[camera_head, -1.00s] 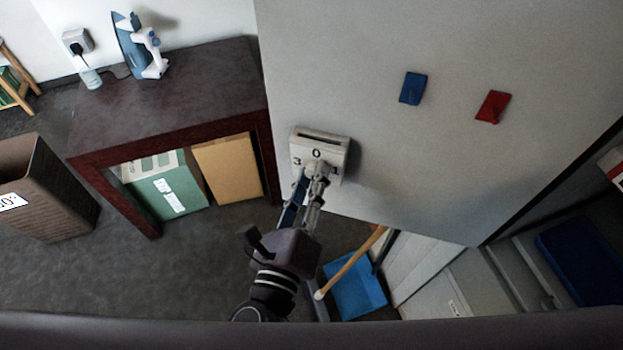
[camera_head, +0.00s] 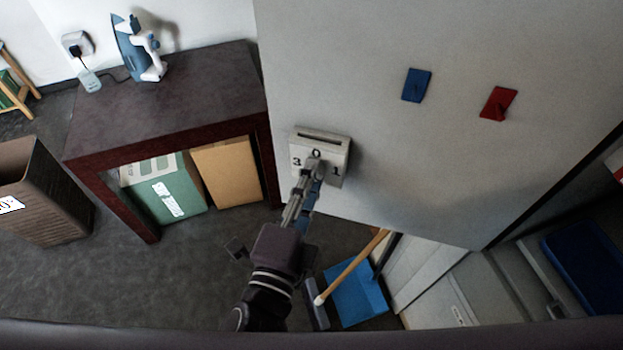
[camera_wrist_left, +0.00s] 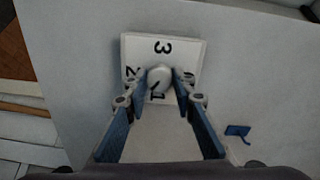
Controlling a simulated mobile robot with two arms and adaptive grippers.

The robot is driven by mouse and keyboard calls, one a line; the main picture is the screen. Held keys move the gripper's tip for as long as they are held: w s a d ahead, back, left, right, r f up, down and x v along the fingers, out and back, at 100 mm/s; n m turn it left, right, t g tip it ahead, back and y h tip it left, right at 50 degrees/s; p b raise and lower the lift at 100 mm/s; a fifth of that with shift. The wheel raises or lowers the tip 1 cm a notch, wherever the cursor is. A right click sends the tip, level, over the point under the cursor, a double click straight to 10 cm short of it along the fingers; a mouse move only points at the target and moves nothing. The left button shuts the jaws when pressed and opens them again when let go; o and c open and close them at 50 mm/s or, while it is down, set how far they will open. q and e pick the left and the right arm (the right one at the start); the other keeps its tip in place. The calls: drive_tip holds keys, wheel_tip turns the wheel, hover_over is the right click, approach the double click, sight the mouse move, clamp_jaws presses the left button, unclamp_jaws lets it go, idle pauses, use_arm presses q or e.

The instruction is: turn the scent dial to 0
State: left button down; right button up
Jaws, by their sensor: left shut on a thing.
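The scent dispenser (camera_head: 333,144) is a pale box on the grey wall panel, with a slot near its top and the digits 3, 0 and 1 showing around its dial. In the left wrist view, the box (camera_wrist_left: 190,50) appears turned, with 3 at the top, 2 at the left and 1 below. The white dial knob (camera_wrist_left: 159,77) sits between my left fingertips. My left gripper (camera_head: 314,168) is shut on this knob. The fingers hide most of the dial in the head view, and I cannot tell which digit it points to.
A blue hook (camera_head: 416,85) and a red hook (camera_head: 497,103) are on the panel to the right. A dark table (camera_head: 165,95) with an iron (camera_head: 135,50) stands left.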

use_arm(q)
drive_tip(key=shift+a+f+n+p, duration=0.1)
drive_tip(key=shift+n+p, duration=2.2)
drive_tip(key=shift+n, duration=3.9)
drive_tip(key=shift+f+n+p, duration=0.1)
drive_tip(key=shift+n+p, duration=2.15)
drive_tip(key=shift+n, duration=4.25)
drive_tip(key=c, duration=1.6)
unclamp_jaws()
drive_tip(key=shift+r, duration=0.1)
